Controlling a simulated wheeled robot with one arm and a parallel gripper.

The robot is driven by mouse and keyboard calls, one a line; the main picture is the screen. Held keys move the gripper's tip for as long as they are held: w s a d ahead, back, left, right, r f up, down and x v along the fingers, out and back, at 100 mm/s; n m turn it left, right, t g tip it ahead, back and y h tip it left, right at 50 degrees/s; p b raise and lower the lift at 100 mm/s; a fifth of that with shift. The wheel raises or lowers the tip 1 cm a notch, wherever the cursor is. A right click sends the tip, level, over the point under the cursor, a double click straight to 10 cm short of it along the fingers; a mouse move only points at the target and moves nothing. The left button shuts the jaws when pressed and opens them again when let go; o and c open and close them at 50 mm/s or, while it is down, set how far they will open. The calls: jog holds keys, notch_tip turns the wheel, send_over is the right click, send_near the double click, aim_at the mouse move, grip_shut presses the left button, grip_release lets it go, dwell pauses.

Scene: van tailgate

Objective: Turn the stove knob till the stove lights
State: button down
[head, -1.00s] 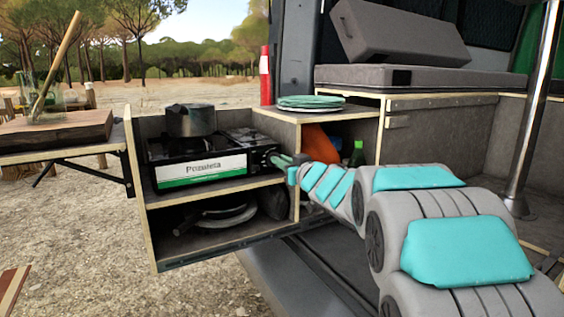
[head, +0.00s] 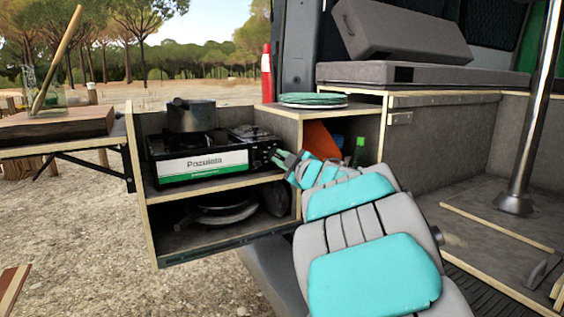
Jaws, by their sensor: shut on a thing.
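The camping stove (head: 203,164), black with a white and green label, sits on the upper shelf of the pull-out unit. A dark pot (head: 191,115) stands on its left part. No flame is visible. My gripper (head: 279,158) is at the right end of the stove's front, where the knob is. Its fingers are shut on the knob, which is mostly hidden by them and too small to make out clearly. My arm comes in from the lower right.
Stacked plates (head: 312,99) lie on the cabinet top beside a red bottle (head: 267,73). A green bottle (head: 359,153) and an orange item (head: 321,140) are in the cubby behind my wrist. Dark pans (head: 222,212) lie on the lower shelf. A wooden board (head: 55,125) is at left.

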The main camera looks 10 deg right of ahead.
jog(key=shift+f+n+b, duration=0.25)
jog(key=shift+n+b, duration=0.85)
jog(key=shift+n, duration=1.25)
jog(key=shift+f+n+b, duration=0.25)
jog(key=shift+n+b, duration=0.9)
jog(key=shift+n, duration=1.15)
jog(key=shift+f+n+b, duration=0.25)
jog(key=shift+n+b, duration=0.85)
jog(key=shift+n, duration=1.25)
jog(key=c, duration=0.9)
grip_release()
jog(key=shift+r, duration=0.15)
jog(key=shift+o, duration=0.2)
jog(key=v, duration=0.7)
jog(key=shift+s, duration=0.4)
